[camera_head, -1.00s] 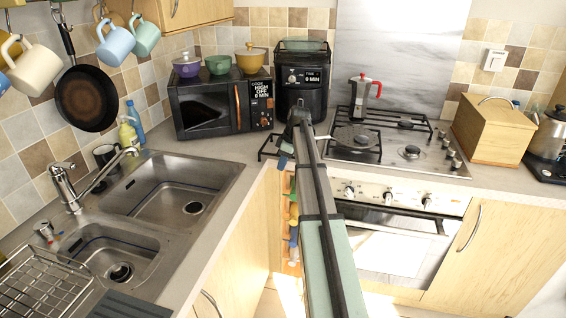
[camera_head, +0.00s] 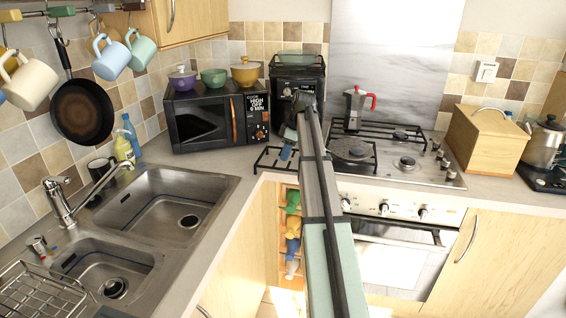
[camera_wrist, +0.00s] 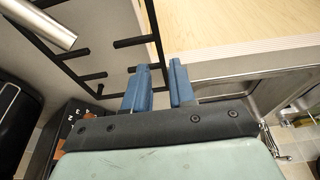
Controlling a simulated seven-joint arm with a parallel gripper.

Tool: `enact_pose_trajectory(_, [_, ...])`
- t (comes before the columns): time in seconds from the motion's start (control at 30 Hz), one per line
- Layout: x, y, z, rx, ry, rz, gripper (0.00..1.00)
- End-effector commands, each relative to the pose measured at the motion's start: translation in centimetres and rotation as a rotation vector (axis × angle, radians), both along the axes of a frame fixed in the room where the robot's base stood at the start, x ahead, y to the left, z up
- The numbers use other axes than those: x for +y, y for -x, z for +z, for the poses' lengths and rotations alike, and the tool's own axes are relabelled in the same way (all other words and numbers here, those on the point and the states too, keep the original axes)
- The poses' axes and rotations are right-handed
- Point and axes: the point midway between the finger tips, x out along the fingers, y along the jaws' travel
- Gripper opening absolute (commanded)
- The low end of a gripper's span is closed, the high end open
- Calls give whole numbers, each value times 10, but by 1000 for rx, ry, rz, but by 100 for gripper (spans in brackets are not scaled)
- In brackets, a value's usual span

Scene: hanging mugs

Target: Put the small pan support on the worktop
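The small pan support (camera_head: 268,151) is a black metal frame with short prongs. In the head view it is at the front corner of the worktop (camera_head: 236,160), left of the hob, partly hidden by my arm. It also shows in the wrist view (camera_wrist: 95,76), at the upper left. My gripper (camera_head: 286,152) is right at the support's right side. In the wrist view its two blue fingers (camera_wrist: 159,66) stand apart, with one black bar running down to the gap between them. I cannot tell whether the fingers touch this bar, or whether the support rests fully on the worktop.
The hob (camera_head: 407,163) with a moka pot (camera_head: 354,108) is to the right. A microwave (camera_head: 215,118) and a black appliance (camera_head: 297,85) stand behind. The sink (camera_head: 165,210) is to the left. An open worktop strip lies between sink and microwave.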

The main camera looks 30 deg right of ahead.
Motion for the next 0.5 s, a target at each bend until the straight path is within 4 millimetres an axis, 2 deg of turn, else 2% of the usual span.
enact_pose_trajectory(0.2, [-3, 3, 14, 0, 0, 0, 25])
enact_pose_trajectory(0.5, [-3, 3, 15, 1, -1, 0, 25])
